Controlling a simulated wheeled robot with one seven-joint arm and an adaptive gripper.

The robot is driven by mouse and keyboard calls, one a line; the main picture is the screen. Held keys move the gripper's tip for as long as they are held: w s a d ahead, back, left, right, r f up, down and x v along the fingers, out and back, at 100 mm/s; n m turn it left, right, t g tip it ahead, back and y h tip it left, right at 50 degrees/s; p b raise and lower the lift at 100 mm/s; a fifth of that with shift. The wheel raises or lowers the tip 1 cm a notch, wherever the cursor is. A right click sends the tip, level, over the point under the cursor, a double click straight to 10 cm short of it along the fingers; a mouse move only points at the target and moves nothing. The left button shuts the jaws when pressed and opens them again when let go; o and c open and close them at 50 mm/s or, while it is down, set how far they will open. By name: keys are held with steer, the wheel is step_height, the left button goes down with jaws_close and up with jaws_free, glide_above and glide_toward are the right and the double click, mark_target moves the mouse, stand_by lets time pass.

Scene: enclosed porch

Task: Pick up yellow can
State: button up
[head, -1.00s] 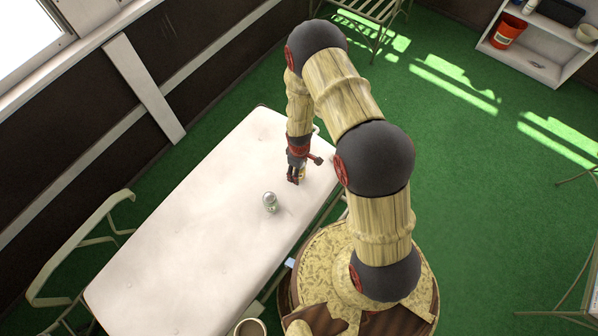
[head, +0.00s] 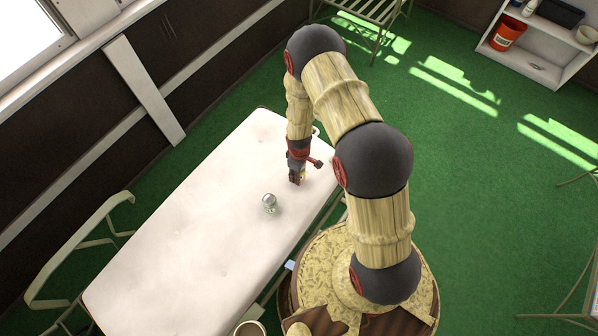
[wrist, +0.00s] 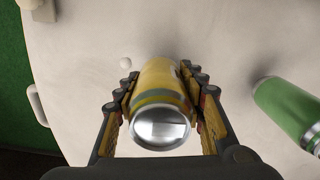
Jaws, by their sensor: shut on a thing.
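The yellow can (wrist: 160,95) shows in the wrist view between the two fingers of my gripper (wrist: 163,92), its silver end facing the camera. The fingers press on both its sides. In the head view my gripper (head: 297,176) points down over the far end of the white table, and only a small yellow bit of the can (head: 303,172) shows by the fingers. I cannot tell whether the can touches the tabletop.
A chair (head: 75,245) stands at the left. A white shelf (head: 540,45) is at the far right.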

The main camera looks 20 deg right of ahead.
steer(key=c, duration=0.5)
